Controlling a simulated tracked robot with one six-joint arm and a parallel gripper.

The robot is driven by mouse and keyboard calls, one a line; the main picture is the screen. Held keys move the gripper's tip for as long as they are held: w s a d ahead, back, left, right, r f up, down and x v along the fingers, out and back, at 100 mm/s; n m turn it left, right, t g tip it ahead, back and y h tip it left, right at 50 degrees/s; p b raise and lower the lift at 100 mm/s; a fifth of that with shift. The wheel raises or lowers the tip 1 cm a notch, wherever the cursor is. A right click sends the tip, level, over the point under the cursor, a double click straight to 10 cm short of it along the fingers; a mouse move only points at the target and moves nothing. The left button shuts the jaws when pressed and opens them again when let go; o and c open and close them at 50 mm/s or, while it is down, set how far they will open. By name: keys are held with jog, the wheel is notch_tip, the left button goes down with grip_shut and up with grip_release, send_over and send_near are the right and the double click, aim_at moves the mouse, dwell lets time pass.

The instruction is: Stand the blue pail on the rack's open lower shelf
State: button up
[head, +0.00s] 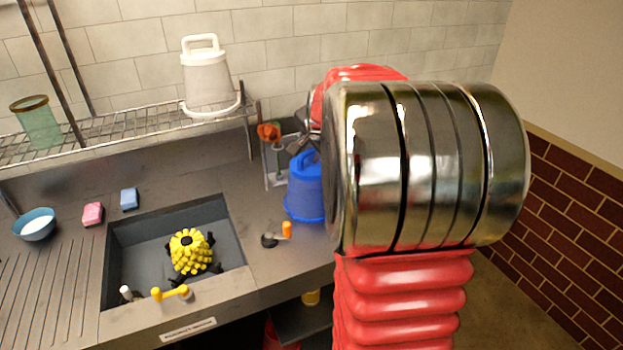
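The blue pail (304,196) stands upright on the counter's right end, with its right side hidden behind my arm. My gripper (308,143) is at the top of the pail, by its handle. It is mostly hidden by my arm, so I cannot tell whether its fingers are open or shut, or touching the handle. A wire rack shelf (150,127) runs along the back wall at the left, with dark posts rising from it. A white pail (207,78) stands at its right end and a green tumbler (38,122) at its left.
A sink (128,235) holding a yellow bristly object (190,250) is set into the counter. Pink (93,214) and blue (129,198) sponges and a bowl (36,224) lie left. A small stand with an orange-topped item (268,132) is close behind the blue pail. The shelf's middle is clear.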

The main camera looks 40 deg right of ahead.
jog(key=shift+c, duration=0.2)
grip_shut()
dwell(0.4)
